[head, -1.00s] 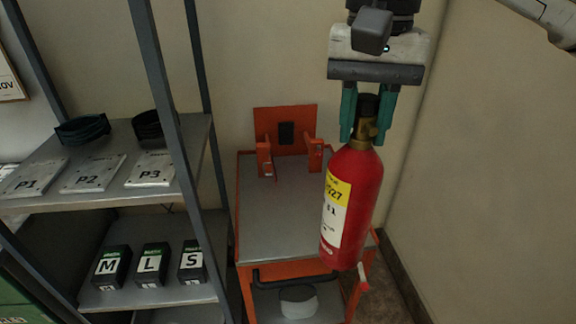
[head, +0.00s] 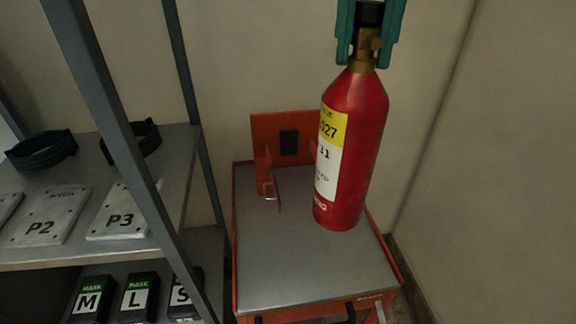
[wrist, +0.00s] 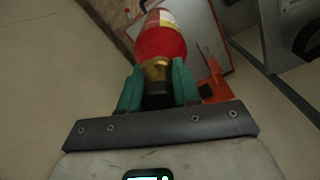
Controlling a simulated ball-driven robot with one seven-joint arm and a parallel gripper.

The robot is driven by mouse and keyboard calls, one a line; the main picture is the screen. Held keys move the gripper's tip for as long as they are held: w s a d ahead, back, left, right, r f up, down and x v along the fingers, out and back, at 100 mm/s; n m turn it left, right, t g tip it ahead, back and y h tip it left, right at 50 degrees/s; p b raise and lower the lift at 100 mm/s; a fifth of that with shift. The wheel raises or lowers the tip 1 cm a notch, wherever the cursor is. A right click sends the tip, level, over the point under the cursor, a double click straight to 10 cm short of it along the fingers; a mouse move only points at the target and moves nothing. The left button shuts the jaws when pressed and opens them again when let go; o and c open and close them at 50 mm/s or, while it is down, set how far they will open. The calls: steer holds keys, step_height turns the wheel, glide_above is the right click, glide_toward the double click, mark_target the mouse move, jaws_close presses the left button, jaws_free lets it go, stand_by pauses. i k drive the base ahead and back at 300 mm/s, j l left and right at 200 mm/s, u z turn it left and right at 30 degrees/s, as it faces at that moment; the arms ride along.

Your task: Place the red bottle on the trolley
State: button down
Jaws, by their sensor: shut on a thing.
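The red bottle (head: 352,140) hangs nearly upright, slightly tilted, with a yellow and white label and a brass neck. My gripper (head: 369,40) is shut on its neck from above; the green fingers also show in the wrist view (wrist: 158,88), with the bottle (wrist: 161,42) beyond them. The orange trolley has a grey top (head: 300,265) below and around the bottle in the head view. The bottle appears to hang above the trolley top; the gap is hard to judge. An orange bracket (head: 268,178) stands at the trolley's back, its right part hidden behind the bottle.
A shelf unit (head: 180,165) stands left of the trolley, with plates such as P3 (head: 124,212), dark rings (head: 40,150) and mask boxes (head: 139,297). A wall closes in on the right. The trolley top's front left is bare.

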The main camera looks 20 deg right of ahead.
mark_target(290, 176)
steer(key=i+l, duration=0.15)
steer(key=i, duration=0.3)
steer(key=i+l, duration=0.1)
steer(key=i, duration=0.35)
steer(key=i+l, duration=0.15)
steer(key=i, duration=0.3)
